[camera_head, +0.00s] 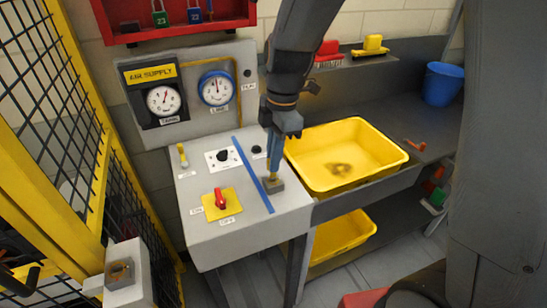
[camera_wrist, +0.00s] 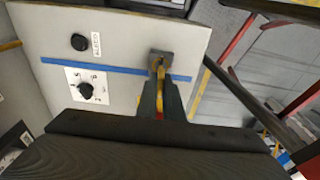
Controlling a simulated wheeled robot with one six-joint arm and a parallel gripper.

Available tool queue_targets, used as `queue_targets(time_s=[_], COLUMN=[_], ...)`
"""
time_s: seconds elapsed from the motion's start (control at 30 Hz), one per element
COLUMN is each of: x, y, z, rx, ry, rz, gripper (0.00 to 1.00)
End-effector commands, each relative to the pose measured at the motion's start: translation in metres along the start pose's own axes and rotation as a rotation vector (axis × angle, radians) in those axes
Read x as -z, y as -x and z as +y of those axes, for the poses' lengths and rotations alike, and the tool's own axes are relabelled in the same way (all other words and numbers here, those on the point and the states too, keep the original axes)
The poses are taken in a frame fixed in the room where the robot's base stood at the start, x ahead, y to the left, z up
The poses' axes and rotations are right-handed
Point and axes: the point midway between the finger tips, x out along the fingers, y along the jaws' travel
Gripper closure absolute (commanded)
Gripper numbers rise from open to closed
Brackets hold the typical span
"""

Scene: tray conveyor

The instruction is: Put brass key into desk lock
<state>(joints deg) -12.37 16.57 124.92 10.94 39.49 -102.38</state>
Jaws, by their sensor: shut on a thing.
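My gripper (camera_head: 274,168) points down over the right edge of the grey desk panel (camera_head: 245,222). It is shut on the brass key (camera_wrist: 160,75), a narrow yellow piece between the fingertips in the wrist view. The desk lock (camera_head: 275,186), a small grey-brown block, sits right under the fingertips, at the blue strip. It also shows in the wrist view (camera_wrist: 164,56), just beyond the fingers. The key's tip meets the lock in the picture, but I cannot tell whether it is inside. The fingers and lock hide most of the key.
A red switch on a yellow plate (camera_head: 221,201) and a black knob on a white plate (camera_head: 223,156) stand left of the blue strip (camera_head: 253,175). A yellow tray (camera_head: 310,178) lies to the right. Gauges (camera_head: 165,98) stand behind. A yellow mesh fence (camera_head: 75,130) is at left.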

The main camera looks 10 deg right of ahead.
Motion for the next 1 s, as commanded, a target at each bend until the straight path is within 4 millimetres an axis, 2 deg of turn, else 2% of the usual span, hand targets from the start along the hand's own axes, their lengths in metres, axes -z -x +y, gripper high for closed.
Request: queue_targets(time_s=[1.0], x=[-0.002], y=[-0.018], z=[0.0], rx=[0.001], ry=[0.0], rz=[0.0], gripper=[1.0])
